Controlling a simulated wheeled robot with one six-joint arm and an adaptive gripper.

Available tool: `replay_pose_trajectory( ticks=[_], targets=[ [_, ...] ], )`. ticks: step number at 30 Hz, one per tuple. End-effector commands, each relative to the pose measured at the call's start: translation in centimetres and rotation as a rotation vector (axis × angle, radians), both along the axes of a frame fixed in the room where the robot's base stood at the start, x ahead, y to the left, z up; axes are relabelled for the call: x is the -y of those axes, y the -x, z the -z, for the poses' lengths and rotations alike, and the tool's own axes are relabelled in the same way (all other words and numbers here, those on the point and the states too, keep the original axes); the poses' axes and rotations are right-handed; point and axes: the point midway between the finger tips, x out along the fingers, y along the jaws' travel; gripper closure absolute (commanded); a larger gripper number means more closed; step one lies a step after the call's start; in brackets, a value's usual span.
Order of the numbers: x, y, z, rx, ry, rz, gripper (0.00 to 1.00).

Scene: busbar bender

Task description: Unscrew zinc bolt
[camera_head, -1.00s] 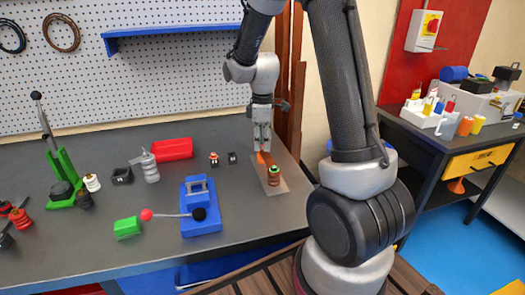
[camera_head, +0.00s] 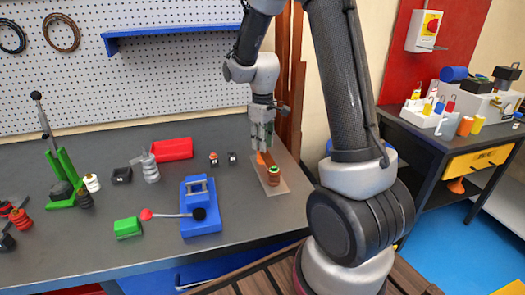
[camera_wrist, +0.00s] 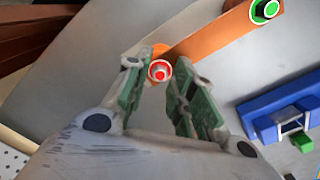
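My gripper (camera_head: 262,145) points down over the far end of a copper-orange busbar (camera_head: 263,159) near the workbench's right side. In the wrist view the fingers of my gripper (camera_wrist: 160,88) are open, with green pads facing each other. A round bolt head with a red ring (camera_wrist: 160,71) shows between the fingertips, at one end of the busbar (camera_wrist: 210,33). I cannot tell whether the pads touch it. A green-ringed part (camera_wrist: 264,10) is at the other end of the bar. Neither view clearly shows which one is zinc.
A blue bending tool (camera_head: 201,210) with a red-knobbed lever stands left of the busbar. The green press (camera_head: 63,180) is at the far left. A pegboard wall (camera_head: 170,75) closes the back.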

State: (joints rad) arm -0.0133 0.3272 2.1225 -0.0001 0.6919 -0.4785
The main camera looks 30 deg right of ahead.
Motion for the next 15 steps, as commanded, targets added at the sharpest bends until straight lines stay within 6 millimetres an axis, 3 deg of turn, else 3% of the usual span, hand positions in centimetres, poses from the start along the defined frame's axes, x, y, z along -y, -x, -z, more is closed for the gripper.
replay_pose_trajectory(
  ticks=[2, 7, 12, 15],
  targets=[
    [-0.01, 0.0, 0.01, 0.0, 0.0, -0.001, 0.75],
    [-0.01, 0.0, 0.01, 0.0, 0.0, -0.001, 1.0],
    [0.0, 0.0, 0.0, 0.0, 0.0, -0.011, 1.0],
    [-0.01, 0.0, 0.0, 0.0, 0.0, -0.109, 1.0]
  ],
)
